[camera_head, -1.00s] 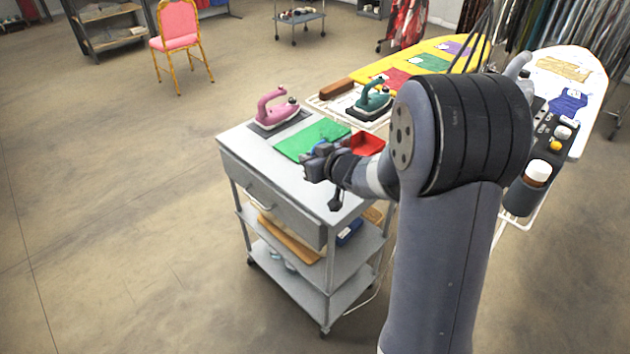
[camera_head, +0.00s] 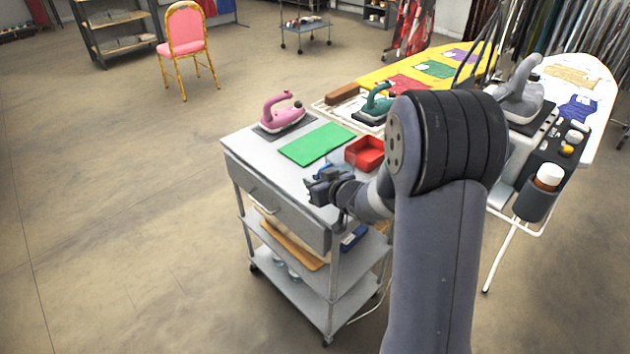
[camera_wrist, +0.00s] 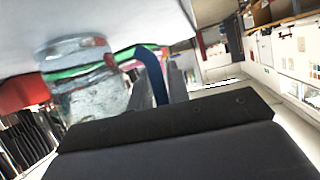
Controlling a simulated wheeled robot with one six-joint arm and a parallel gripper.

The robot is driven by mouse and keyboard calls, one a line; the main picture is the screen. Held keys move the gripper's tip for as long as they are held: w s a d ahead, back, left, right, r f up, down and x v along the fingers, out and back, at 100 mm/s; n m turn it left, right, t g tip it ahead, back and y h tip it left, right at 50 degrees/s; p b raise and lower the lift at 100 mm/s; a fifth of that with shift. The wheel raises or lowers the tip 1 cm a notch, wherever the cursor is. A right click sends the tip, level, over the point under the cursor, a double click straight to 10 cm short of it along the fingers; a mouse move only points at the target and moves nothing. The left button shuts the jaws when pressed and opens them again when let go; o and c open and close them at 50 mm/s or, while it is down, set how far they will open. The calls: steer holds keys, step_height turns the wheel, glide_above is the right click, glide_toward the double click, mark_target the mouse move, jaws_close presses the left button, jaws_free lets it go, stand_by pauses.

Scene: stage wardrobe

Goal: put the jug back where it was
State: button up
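The jug is a clear vessel (camera_wrist: 85,88) with a blue handle (camera_wrist: 153,70) in the wrist view. My gripper (camera_wrist: 160,88) has its grey fingers on either side of this handle and is shut on it. In the head view only a bit of blue handle (camera_head: 321,171) shows by my gripper (camera_head: 318,187); the clear body is hard to make out. My gripper is over the near part of the grey cart's top (camera_head: 262,157). I cannot tell whether the jug's base touches that top.
On the cart are a green cloth (camera_head: 318,144), a red open tray (camera_head: 366,153) and a pink iron (camera_head: 282,112) on a dark pad. A teal iron (camera_head: 377,104) and ironing boards stand behind. The floor (camera_head: 110,220) left of the cart is clear.

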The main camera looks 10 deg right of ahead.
steer(key=o, duration=0.3)
steer(key=shift+r, duration=0.25)
steer(key=p+v, duration=0.2)
steer(key=v, duration=1)
steer(key=shift+d+f, duration=0.1)
steer(key=shift+f, duration=0.1)
